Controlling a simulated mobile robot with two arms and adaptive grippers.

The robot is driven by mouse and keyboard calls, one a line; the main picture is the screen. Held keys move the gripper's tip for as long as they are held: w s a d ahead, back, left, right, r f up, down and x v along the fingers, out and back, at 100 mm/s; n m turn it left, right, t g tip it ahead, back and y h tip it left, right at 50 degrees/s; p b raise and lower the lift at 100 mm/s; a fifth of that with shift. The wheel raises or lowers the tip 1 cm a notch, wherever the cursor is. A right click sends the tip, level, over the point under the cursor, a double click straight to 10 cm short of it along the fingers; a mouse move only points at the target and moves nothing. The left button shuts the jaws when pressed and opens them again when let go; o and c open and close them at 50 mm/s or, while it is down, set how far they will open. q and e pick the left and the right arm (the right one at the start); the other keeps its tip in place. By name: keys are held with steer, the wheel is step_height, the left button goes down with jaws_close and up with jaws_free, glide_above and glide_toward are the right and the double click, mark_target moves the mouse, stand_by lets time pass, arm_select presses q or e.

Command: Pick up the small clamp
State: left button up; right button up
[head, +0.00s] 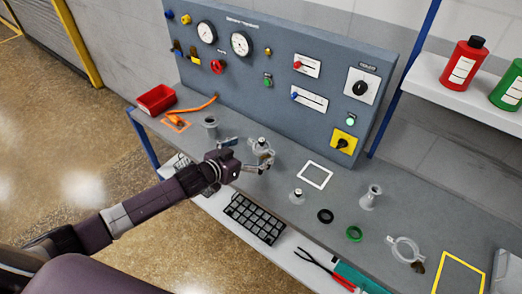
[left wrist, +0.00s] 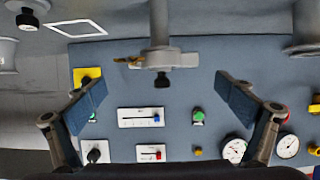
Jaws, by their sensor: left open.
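The small clamp (head: 263,150) is a grey metal ring with a brass-coloured wing nut. It sits around an upright grey pipe piece on the bench, in front of the control panel. It also shows in the left wrist view (left wrist: 168,60), with its wing nut to the left. My left gripper (head: 261,166) is open and empty, right at the clamp in the head view, its fingers partly overlapping it. In the left wrist view its fingers (left wrist: 168,103) are spread wide, with the clamp between and above their tips. Contact is not visible. My right gripper is not in view.
A larger clamp (head: 404,250) lies at the right of the bench. A grey flange (head: 370,197), a black ring (head: 325,216) and a green ring (head: 354,234) stand nearby. The control panel (head: 275,70) rises behind. A red bin (head: 156,99) is at the left end.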

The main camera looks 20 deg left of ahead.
mark_target(258, 147)
arm_select(q)
steer(key=w+f+b, duration=0.2)
steer(key=b, duration=0.1)
steer(key=shift+w+d, duration=0.15)
steer(key=shift+w, duration=0.25)
steer(key=shift+w+d+f, duration=0.1)
steer(key=shift+w+d, duration=0.2)
steer(key=shift+w, duration=0.3)
steer(key=shift+s, duration=0.1)
steer(key=c, duration=0.5)
steer(key=shift+a, duration=0.1)
steer(key=c, duration=0.5)
